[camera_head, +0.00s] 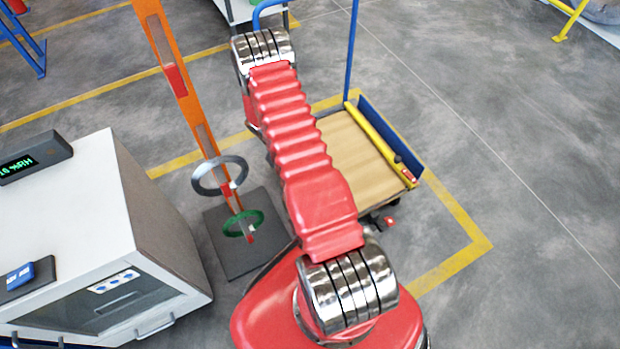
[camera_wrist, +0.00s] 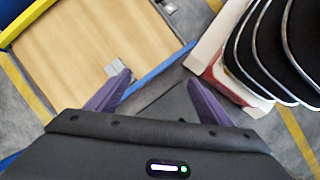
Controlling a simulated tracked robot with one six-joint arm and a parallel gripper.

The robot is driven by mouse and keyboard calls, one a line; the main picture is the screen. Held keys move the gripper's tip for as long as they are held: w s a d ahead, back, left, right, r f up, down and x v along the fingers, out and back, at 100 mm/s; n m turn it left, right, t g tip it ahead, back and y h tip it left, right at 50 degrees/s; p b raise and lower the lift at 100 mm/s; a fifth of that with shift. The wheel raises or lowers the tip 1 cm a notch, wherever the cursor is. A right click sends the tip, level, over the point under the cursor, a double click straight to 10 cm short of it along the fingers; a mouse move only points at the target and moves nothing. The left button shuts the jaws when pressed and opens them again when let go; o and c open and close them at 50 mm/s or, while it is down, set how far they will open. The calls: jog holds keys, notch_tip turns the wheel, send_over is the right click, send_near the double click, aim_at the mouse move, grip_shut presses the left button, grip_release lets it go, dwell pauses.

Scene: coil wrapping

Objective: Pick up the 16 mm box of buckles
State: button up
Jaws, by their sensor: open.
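I cannot pick out the 16 mm box of buckles for certain. In the wrist view a small grey block (camera_wrist: 118,68) shows at the edge of the wooden deck, by my left fingertip; I cannot tell what it is. My gripper (camera_wrist: 160,80) has two purple fingers spread apart with nothing visible between them. The gripper is not seen in the head view, where my red arm reaches away from me. A small blue item (camera_head: 20,277) lies on a dark pad on the white cabinet at left; its label is too small to read.
A cart with a wooden deck (camera_head: 347,150), blue edge and yellow bar (camera_head: 382,145) stands beyond my arm. An orange post (camera_head: 172,72) carries a grey ring (camera_head: 219,176) and a green ring (camera_head: 243,222). The white cabinet (camera_head: 75,190) is at left. Floor at right is clear.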

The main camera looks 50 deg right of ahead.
jog(key=d+f+n, duration=0.1)
jog(key=f, duration=0.2)
jog(key=d+f+n, duration=0.1)
jog(key=f, duration=0.3)
jog(key=d+f+n, duration=0.1)
jog(key=d+f, duration=0.1)
jog(key=f, duration=0.2)
jog(key=shift+w+f+n+h, duration=0.1)
jog(key=shift+f+n+h, duration=0.1)
jog(key=shift+n+h, duration=0.2)
jog(key=w+d+f+n+t+h, duration=0.1)
jog(key=w+d+f+n+t, duration=0.1)
jog(key=w+n, duration=0.3)
jog(key=shift+w+d+f, duration=0.3)
jog(key=shift+w+d, duration=0.4)
jog(key=shift+d, duration=0.15)
jog(key=shift+x, duration=2.9)
jog(key=shift+w+x, duration=0.2)
jog(key=shift+x, duration=1.25)
jog(key=shift+f, duration=0.15)
